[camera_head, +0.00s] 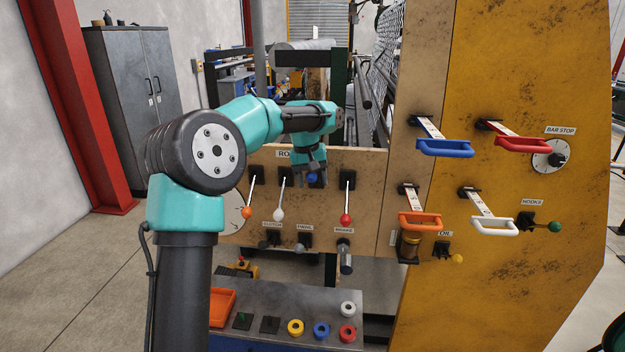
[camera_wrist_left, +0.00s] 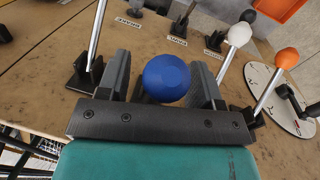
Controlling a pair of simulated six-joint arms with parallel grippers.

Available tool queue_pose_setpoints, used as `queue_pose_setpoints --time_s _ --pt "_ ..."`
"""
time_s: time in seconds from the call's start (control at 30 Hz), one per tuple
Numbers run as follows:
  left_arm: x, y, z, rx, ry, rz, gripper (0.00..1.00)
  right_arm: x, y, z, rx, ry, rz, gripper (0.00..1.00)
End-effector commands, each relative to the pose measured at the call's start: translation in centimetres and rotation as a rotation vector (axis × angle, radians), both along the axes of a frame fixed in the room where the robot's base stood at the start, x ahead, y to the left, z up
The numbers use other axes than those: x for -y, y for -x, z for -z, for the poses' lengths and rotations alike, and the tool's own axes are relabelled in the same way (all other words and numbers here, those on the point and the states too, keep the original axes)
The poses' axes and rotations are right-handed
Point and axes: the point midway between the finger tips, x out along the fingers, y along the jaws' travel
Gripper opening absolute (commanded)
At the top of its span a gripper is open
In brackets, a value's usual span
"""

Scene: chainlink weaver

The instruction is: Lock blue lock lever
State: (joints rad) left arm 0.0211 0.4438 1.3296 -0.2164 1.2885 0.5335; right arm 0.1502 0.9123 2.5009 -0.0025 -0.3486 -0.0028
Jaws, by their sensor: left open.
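A lever with a blue ball knob (camera_head: 312,178) is in the row of levers on the wooden panel in the head view. My left gripper (camera_head: 311,173) is over it, fingers pointing down at the panel. In the left wrist view the blue knob (camera_wrist_left: 166,78) sits between the two open fingers, with a gap showing beside the right finger. The blue lever's shaft is hidden behind the knob and gripper. My right gripper is in neither view.
Levers with orange (camera_head: 246,212), white (camera_head: 278,215) and red (camera_head: 346,219) knobs stand close on both sides. A blue bar handle (camera_head: 444,148) and other coloured handles stick out at the right.

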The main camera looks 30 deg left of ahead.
Motion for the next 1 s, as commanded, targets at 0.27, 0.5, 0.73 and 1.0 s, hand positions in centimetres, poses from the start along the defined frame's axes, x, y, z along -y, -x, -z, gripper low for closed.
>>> queue_pose_setpoints --time_s 0.27,0.5,0.73,1.0 --pt "-0.01 0.01 0.04 0.0 0.0 0.0 0.57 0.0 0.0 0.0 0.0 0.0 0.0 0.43" --pt "-0.01 0.01 0.03 0.0 0.0 0.0 0.34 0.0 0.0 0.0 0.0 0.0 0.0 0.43" --pt "-0.01 0.02 0.02 0.0 0.0 0.0 0.12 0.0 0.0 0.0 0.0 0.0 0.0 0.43" --pt "0.0 0.01 0.02 0.0 0.0 0.0 0.0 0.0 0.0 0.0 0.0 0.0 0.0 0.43"
